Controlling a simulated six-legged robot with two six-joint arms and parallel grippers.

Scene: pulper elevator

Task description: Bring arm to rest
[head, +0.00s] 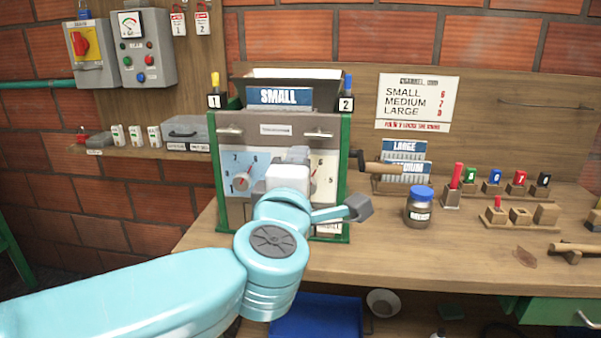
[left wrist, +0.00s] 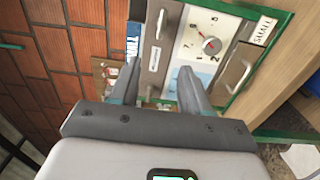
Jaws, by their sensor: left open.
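My left arm reaches in from the left in the head view, and its wrist is in front of the green-framed pulper machine (head: 342,180). My left gripper (left wrist: 155,88) is open, with its two grey fingers apart and nothing seen between them. In the left wrist view the fingers point at the machine's front, beside a dial (left wrist: 209,45) and a metal handle (left wrist: 236,69). I cannot tell whether they touch it. My right gripper is in neither view.
A jar with a blue lid (head: 420,206) stands right of the machine on the wooden bench (head: 380,258). Coloured pegs in wooden blocks (head: 495,187) stand farther right. A crank handle (head: 383,168) projects from the machine's right side. A control box (head: 143,48) hangs at upper left.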

